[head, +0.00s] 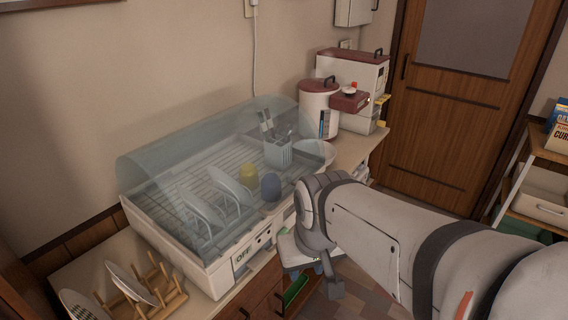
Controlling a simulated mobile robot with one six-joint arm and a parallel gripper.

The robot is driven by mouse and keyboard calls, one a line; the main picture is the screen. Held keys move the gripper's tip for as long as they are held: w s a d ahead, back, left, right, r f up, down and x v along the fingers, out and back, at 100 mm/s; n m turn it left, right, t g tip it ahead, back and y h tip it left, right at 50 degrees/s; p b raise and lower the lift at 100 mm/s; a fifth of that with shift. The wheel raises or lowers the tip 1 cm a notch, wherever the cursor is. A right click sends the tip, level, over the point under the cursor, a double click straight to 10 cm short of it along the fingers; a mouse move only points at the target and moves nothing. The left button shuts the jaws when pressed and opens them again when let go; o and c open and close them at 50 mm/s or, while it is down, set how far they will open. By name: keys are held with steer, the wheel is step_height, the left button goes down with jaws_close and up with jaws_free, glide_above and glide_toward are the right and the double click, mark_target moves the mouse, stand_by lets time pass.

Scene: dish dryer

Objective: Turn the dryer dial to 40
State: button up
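The dish dryer (195,268) stands on the counter with its clear domed cover (160,160) over the rack. Its front panel has a label reading OFF (243,253) and small dark marks to the right of it. I cannot make out the dial; the right part of the panel is partly hidden by my arm and gripper. My gripper (312,262) is in front of the dryer's right front, pointing down and left in the picture. Its fingers are partly hidden, so I cannot tell whether they are open or touching the dryer.
Plates, a yellow cup (247,173), a blue cup (270,187) and a utensil holder (278,154) sit in the dryer. A wooden plate rack (160,290) is at front left. A red-lidded rice cooker (319,108) stands behind right. A shelf (545,150) is far right.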

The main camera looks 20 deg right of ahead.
steer(key=w+d+f+n+y+b, duration=0.1)
steer(key=w+f+n+y+b, duration=0.1)
steer(key=w+f+y+b, duration=0.5)
steer(key=w+d+f+n+y+b, duration=0.25)
steer(key=w+b, duration=0.25)
steer(key=w, duration=0.4)
steer(key=w+d+f+n+t+y+b, duration=0.1)
steer(key=w+d+f+t+b, duration=0.1)
steer(key=w+d+t, duration=0.35)
steer(key=w+d+f+n+t+b, duration=0.1)
steer(key=w+d+f+t+b, duration=0.15)
steer(key=d, duration=0.65)
steer(key=w+d+f+n+t+y+b, duration=0.1)
steer(key=w+d+f+t+b, duration=0.2)
steer(key=d, duration=0.4)
steer(key=d+x, duration=0.1)
steer(key=x, duration=0.8)
steer(key=shift+w+r+t+p, duration=0.3)
steer(key=shift+w+r+p, duration=0.05)
steer(key=shift+r, duration=0.15)
steer(key=shift+h, duration=0.25)
